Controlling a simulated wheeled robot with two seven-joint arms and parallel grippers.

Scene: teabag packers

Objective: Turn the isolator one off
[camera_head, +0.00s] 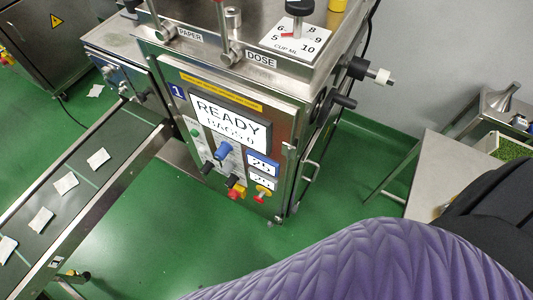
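The machine (287,152) marked with a blue "1" label (178,92) stands in the middle of the head view. A red and yellow rotary switch (237,191) sits low on its front panel; it looks like the isolator, but its handle position is too small to read. A red button on a yellow base (262,192) is just to its right. The display (229,121) above reads "READY" with a second line about bags. Neither of my grippers shows in the view.
A conveyor (75,200) with several white teabags runs along the left side. A metal table (445,175) stands at the right. Black handles (357,68) stick out from the machine's right side. Green floor (190,240) in front is clear. A purple ribbed surface covers the lower right.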

